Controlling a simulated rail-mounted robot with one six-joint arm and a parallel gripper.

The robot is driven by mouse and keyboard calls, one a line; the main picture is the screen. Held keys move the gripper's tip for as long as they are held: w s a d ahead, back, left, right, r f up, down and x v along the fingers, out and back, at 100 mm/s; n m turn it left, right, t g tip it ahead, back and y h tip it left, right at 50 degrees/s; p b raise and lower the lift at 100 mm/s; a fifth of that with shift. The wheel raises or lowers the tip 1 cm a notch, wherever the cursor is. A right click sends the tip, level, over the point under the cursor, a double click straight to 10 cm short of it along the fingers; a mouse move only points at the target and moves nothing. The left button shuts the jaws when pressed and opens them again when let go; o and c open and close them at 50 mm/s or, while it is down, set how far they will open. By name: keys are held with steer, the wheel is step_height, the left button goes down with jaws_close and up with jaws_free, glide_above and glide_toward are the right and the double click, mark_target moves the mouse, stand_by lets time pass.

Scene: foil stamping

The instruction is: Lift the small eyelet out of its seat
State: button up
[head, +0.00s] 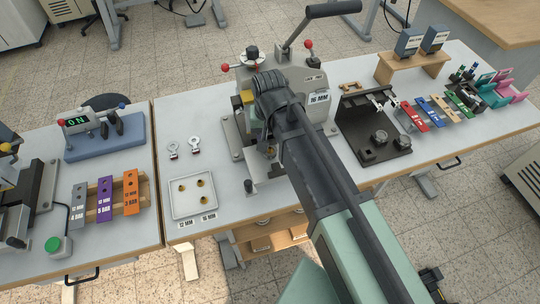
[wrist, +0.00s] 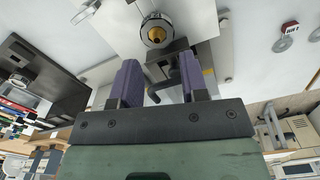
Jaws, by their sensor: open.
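In the wrist view, a small brass-coloured eyelet (wrist: 156,34) sits in the middle of a round metal seat (wrist: 168,20) on the press. My gripper (wrist: 159,64) is open, its two purple fingers apart and nothing between them. The seat lies beyond the fingertips, roughly centred on the gap and apart from them. In the head view, the press (head: 312,78), marked 16 MM, stands at mid-table. My arm covers much of it, hiding the seat and my fingertips there.
A white tray (head: 178,208) with 3 brass pieces and labels 12 MM and 16 MM lies left of the press. Two ring-ended tags (head: 195,145) lie behind it. A black fixture (head: 352,135) stands close on the right. The press lever (head: 303,28) rises behind my arm.

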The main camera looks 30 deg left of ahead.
mark_target(270, 148)
steer(key=f+b, duration=0.5)
steer(key=shift+d+f, duration=0.2)
steer(key=shift+d+r, duration=0.1)
steer(key=shift+r, duration=0.15)
jaws_close()
